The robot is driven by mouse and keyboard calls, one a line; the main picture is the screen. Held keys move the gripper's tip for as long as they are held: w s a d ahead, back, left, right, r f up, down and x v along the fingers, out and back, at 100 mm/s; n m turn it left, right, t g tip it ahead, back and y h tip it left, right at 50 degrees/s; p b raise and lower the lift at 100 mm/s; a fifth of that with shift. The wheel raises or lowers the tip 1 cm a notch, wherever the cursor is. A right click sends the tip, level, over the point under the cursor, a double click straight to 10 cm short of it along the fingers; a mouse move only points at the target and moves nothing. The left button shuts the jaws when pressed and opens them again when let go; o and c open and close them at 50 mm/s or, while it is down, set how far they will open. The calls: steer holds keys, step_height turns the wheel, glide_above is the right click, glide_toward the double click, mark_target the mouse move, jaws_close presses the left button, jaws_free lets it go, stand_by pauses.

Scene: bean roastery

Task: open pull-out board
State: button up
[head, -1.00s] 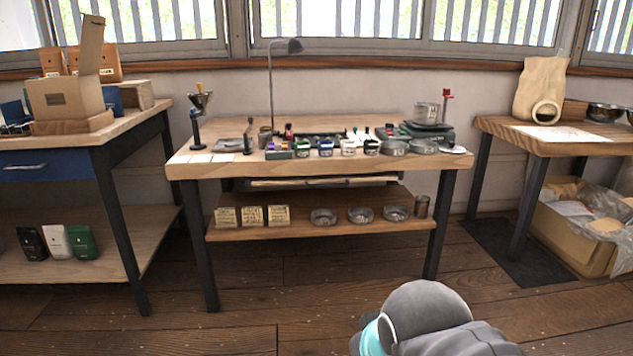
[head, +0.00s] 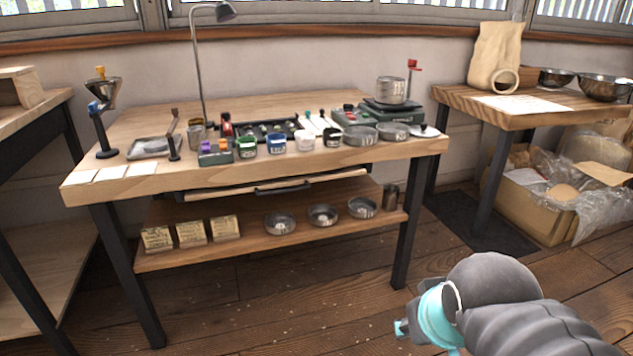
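The pull-out board (head: 228,193) sits under the top of the middle wooden table (head: 400,152). Its pale front edge shows, with a dark bar handle (head: 283,187) at the middle. It looks pushed in, close under the tabletop. My arm shows at the lower right in the head view, grey with a turquoise ring, apart from the table. The gripper's fingers are not visible.
A lower shelf (head: 170,263) holds several metal dishes and paper packs. Jars, a lamp (head: 197,70) and a scale (head: 390,107) stand on the tabletop. A cardboard box (head: 530,215) lies under the right table. The floor in front (head: 270,310) is clear.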

mark_target(286, 191)
steer(key=w+r+n+t+b, duration=0.25)
steer(key=w+n, duration=0.25)
steer(key=w, duration=0.8)
steer(key=w+r+n+t+b, duration=0.15)
steer(key=w+n+t, duration=0.3)
steer(key=w, duration=0.95)
steer(key=w+a+f+n+y+b, duration=0.1)
steer(key=w+a+f+n+y, duration=0.2)
steer(key=w+a+n, duration=0.2)
steer(key=w+a+f+n+y+b, duration=0.2)
steer(key=w+a+n, duration=0.3)
steer(key=w+a, duration=0.5)
steer(key=w+a+f+n+y+b, duration=0.1)
steer(key=w+a+f+n+y, duration=0.3)
steer(key=w+a, duration=0.3)
steer(key=shift+w+a+f+n+g+y, duration=0.15)
steer(key=shift+n+g+y, duration=0.15)
steer(key=shift+n+y, duration=0.2)
steer(key=shift+b, duration=0.3)
jaws_close()
